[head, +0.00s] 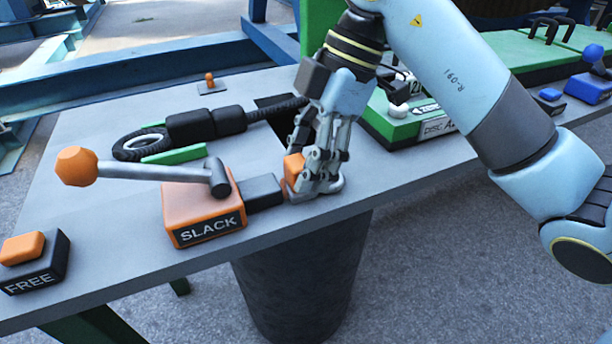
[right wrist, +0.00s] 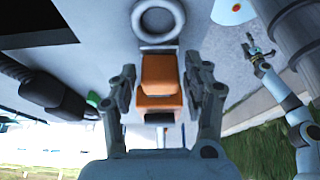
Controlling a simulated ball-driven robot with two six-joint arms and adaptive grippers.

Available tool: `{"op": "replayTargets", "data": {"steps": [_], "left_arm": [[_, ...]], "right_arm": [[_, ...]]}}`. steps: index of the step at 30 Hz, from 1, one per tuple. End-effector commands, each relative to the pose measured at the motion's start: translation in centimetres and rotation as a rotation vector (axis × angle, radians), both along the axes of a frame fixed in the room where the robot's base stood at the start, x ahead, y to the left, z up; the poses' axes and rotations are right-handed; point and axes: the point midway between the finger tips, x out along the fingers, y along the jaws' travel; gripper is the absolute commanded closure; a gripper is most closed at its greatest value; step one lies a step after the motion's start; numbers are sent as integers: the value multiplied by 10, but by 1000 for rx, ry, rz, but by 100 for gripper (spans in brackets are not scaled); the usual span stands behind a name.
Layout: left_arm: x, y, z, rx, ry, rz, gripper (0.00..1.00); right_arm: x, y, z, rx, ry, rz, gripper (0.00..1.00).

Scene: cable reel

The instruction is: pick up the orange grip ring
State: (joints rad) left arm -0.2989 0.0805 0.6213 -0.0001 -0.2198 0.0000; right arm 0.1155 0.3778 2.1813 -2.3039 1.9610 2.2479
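An orange block (head: 293,170) sits at the front edge of the grey table, partly hidden behind my right gripper. In the right wrist view the orange block (right wrist: 160,75) is stepped, with a pale grey ring (right wrist: 158,20) lying just beyond its end. I take these two together as the grip ring; whether they are joined I cannot tell. My right gripper (head: 312,180) reaches down over the block. Its fingers (right wrist: 163,88) stand open on either side, with narrow gaps. My left gripper (right wrist: 261,58) shows small in the right wrist view, away from the table, its fingers too small to judge.
An orange SLACK box (head: 203,213) with a lever and orange knob (head: 76,166) stands left of the gripper. A FREE button (head: 33,262) is at the front left. A black cable handle (head: 205,123) lies behind. A green panel (head: 425,122) is at right.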

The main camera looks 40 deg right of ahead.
Motion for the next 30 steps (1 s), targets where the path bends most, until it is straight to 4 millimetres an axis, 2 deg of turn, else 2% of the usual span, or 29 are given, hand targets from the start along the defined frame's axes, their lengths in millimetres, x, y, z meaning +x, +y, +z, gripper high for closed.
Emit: {"op": "replayTargets", "data": {"steps": [1, 10, 22, 26, 30], "left_arm": [[-1, 0, 0, 0, 1, 0, 38], [-2, 0, 0, 0, 3, 0, 38], [-1, -1, 3, -1, 2, 0, 38], [0, -1, 8, -1, -1, 1, 38], [5, -1, 25, -1, -9, 0, 38]], "right_arm": [[0, 0, 0, 0, 0, 0, 59], [0, 0, 0, 0, 0, 0, 99], [1, 0, 8, 0, -3, 0, 100], [1, 0, 22, 1, -5, 0, 100], [1, 0, 50, 1, -6, -1, 100]]}}
